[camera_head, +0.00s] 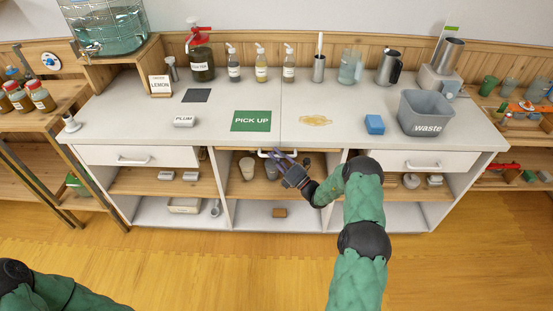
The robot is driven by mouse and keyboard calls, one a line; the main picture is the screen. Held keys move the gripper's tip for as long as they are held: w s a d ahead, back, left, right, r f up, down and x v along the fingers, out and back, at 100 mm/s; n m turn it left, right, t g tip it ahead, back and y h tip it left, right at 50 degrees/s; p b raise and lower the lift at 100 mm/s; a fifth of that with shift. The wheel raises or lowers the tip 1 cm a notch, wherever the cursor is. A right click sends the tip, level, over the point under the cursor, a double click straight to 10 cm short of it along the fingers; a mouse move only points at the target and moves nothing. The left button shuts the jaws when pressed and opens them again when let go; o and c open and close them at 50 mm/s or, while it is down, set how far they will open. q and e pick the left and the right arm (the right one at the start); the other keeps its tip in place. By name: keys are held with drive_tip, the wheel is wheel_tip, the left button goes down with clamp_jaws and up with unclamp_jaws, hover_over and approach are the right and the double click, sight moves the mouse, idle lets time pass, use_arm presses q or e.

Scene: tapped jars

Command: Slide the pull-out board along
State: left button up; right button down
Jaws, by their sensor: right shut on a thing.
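The pull-out board's white bar handle (264,153) shows under the counter's front edge, in the middle bay between two white drawers. The board itself is mostly hidden beneath the counter top. My right gripper (279,157) is at this handle, its dark fingers shut on it. My right arm reaches in from the lower right, in front of the middle bay. My left arm shows only in part at the bottom left corner, and its gripper is out of view.
Closed drawers with handles (134,160) (422,167) flank the middle bay. Cups and jars stand on the shelf below. On the counter are a green PICK UP mat (251,121), a yellowish spill (315,120), a blue sponge (374,124) and a grey waste bin (424,112). The floor in front is clear.

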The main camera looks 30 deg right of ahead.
drive_tip(key=c, duration=1.4)
unclamp_jaws()
drive_tip(key=shift+w+d+r, duration=0.15)
drive_tip(key=shift+d+r, duration=0.05)
drive_tip(key=shift+d, duration=0.05)
drive_tip(key=shift+w+f, duration=0.1)
drive_tip(key=shift+a, duration=0.1)
drive_tip(key=shift+f, duration=0.15)
drive_tip(key=v, duration=1.2)
